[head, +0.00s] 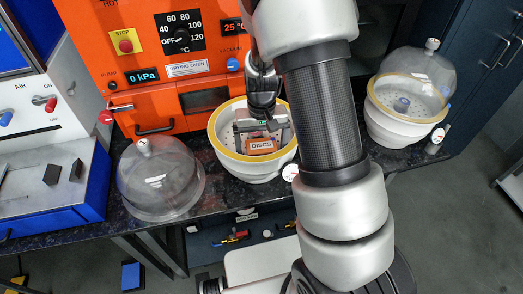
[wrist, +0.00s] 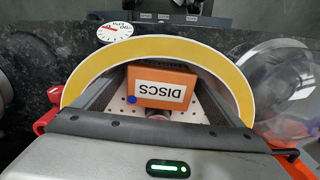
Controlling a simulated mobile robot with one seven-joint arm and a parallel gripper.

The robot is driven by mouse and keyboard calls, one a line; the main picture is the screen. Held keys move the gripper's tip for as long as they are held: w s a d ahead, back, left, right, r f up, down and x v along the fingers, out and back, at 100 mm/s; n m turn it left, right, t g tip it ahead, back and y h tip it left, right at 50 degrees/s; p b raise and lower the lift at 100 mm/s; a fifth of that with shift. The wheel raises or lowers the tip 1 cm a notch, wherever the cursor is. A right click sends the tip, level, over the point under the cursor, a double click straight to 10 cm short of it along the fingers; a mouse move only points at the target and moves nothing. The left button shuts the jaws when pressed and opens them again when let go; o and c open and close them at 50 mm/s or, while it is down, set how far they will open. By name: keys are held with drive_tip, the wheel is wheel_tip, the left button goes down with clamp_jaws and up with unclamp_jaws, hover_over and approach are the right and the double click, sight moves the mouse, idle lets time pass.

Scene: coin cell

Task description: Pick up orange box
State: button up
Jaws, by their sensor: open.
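The orange box (head: 262,147), labelled DISCS, sits inside a white bowl (head: 228,165) with a yellow rim. In the wrist view the box (wrist: 161,75) lies on the bowl's white perforated plate (wrist: 190,117), its label upside down. My gripper (head: 262,130) reaches down into the bowl over the box. It is open, with one dark finger on each side of the box in the wrist view (wrist: 157,90). Gaps show between the fingers and the box there. The near lower part of the box is partly hidden by the gripper body.
A clear dome lid (head: 160,180) stands on the dark counter left of the bowl. A second bowl (head: 395,123) with a clear lid stands at the right. The orange drying oven (head: 150,85) rises close behind. In the wrist view a gauge (wrist: 115,32) sits beside the rim.

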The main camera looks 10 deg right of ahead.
drive_tip(key=c, duration=1.2)
drive_tip(key=shift+r, duration=0.1)
